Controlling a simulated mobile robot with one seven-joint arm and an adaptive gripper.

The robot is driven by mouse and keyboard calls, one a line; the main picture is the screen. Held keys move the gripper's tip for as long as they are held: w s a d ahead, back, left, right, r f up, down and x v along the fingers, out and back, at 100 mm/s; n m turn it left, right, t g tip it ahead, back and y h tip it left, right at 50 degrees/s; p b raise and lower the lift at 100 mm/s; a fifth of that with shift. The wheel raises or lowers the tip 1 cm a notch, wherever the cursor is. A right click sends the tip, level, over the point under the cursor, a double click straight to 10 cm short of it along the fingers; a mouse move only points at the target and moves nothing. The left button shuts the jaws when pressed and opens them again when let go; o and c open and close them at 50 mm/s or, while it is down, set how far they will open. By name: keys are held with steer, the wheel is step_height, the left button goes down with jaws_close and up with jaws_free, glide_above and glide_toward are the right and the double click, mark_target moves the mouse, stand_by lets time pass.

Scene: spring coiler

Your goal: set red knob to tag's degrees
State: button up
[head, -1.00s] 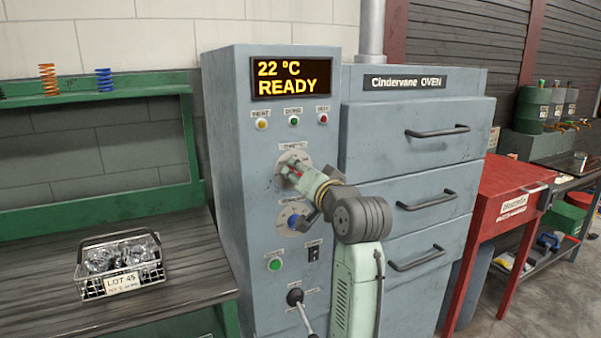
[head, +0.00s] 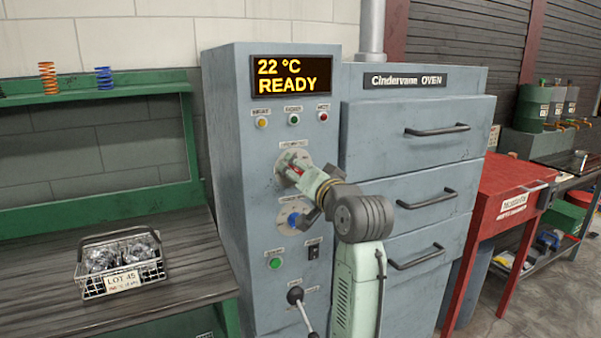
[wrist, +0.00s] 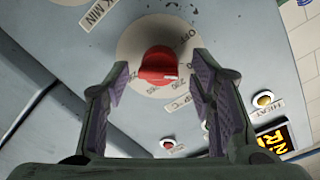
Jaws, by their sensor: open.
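The red knob (wrist: 158,66) sits on a pale round dial plate (wrist: 128,50) with printed numbers, on the oven's control panel. In the wrist view it lies between the tips of my gripper (wrist: 160,88), whose two fingers are apart on either side of it. A gap shows between knob and fingers. In the head view my gripper (head: 304,174) is at the upper dial and covers most of the knob. The tag (head: 123,280) on the wire basket reads "LOT 45"; its smaller line of print is too small to read.
A blue knob (head: 293,218) sits just below my gripper. A green button (head: 275,263), a switch (head: 313,252) and a lever (head: 296,296) are lower on the panel. The display (head: 290,76) reads "22 °C READY". The wire basket (head: 92,288) stands on the bench at left.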

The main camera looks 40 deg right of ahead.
steer(key=v, duration=1.1)
steer(key=shift+s, duration=0.3)
steer(key=shift+a, duration=0.1)
